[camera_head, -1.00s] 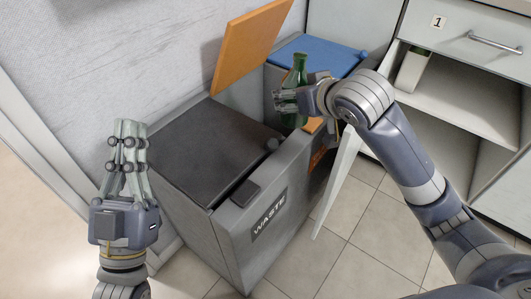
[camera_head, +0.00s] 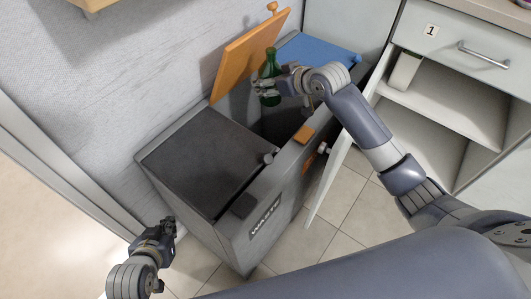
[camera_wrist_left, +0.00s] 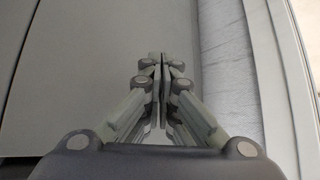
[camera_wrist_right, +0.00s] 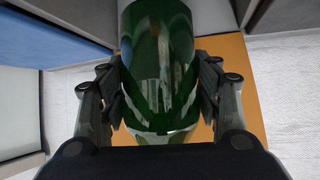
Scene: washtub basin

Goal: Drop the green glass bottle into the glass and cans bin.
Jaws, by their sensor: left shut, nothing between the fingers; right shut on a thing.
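The green glass bottle (camera_head: 271,66) is upright in my right gripper (camera_head: 267,88), above the opening of the orange-lidded bin and in front of its raised lid (camera_head: 245,52). In the right wrist view the bottle (camera_wrist_right: 157,50) fills the space between the fingers (camera_wrist_right: 160,92), with the orange lid behind it. The bin's front (camera_head: 302,152) carries an orange label that I cannot read, so I cannot confirm it is the glass and cans bin. My left gripper (camera_head: 168,232) is low, left of the waste bin. In the left wrist view its fingers (camera_wrist_left: 160,62) are together and empty.
The waste bin (camera_head: 252,208), under a closed dark lid (camera_head: 200,155), stands left of the orange-lidded bin. A closed blue lid (camera_head: 318,50) is at the right. An open white cabinet door (camera_head: 337,180) stands close to the bins' right. The tiled floor in front is clear.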

